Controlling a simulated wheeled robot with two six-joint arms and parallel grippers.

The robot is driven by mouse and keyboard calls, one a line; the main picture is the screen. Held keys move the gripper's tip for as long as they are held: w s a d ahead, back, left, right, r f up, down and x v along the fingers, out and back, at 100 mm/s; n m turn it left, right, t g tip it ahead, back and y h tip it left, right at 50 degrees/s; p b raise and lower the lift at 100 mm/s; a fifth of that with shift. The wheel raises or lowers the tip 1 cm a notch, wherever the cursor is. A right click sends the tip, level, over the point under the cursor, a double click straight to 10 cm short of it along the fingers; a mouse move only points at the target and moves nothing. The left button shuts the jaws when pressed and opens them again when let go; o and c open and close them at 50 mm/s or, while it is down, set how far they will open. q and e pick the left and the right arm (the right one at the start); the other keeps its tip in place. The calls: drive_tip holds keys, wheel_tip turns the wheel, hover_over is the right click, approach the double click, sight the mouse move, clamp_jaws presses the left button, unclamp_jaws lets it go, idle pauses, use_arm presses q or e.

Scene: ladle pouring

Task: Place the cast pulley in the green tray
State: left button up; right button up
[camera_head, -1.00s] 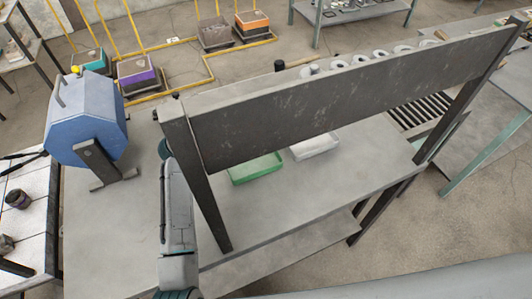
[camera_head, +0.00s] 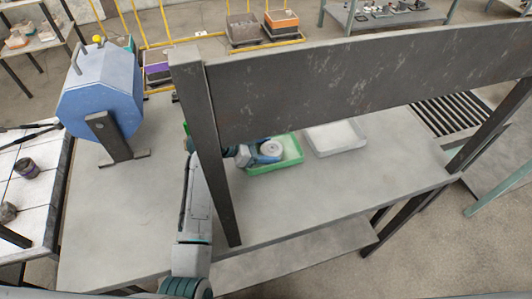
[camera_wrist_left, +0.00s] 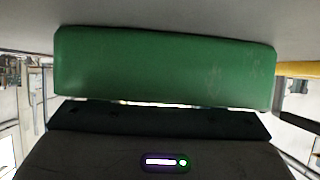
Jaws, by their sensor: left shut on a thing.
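The green tray (camera_head: 288,163) lies on the grey bench, below the dark board. My left gripper (camera_head: 265,153) is over the tray, reaching in past the dark post from the left. It is shut on a small grey round part, the cast pulley (camera_head: 271,146), which shows at the blue fingers. I cannot tell whether the pulley touches the tray floor. My right gripper is not in view.
A dark board (camera_head: 340,90) on posts stands across the bench. A white tray (camera_head: 336,138) lies just right of the green tray. A blue drum-like machine (camera_head: 100,100) stands at the left. The bench front (camera_head: 300,205) is clear.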

use_arm(q)
drive_tip(key=o, duration=0.7)
drive_tip(key=shift+f, duration=0.1)
drive_tip(key=shift+o, duration=0.5)
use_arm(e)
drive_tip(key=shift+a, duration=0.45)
use_arm(q)
drive_tip(key=shift+a+r+p, duration=0.2)
drive_tip(key=shift+r+p, duration=0.1)
drive_tip(key=p+v, duration=0.4)
drive_tip(key=v, duration=0.6)
drive_tip(key=shift+s+a+r, duration=0.15)
drive_tip(key=shift+a, duration=0.1)
drive_tip(key=shift+s+a+r+p, duration=0.15)
drive_tip(key=shift+a+p, duration=0.15)
drive_tip(key=shift+a, duration=0.1)
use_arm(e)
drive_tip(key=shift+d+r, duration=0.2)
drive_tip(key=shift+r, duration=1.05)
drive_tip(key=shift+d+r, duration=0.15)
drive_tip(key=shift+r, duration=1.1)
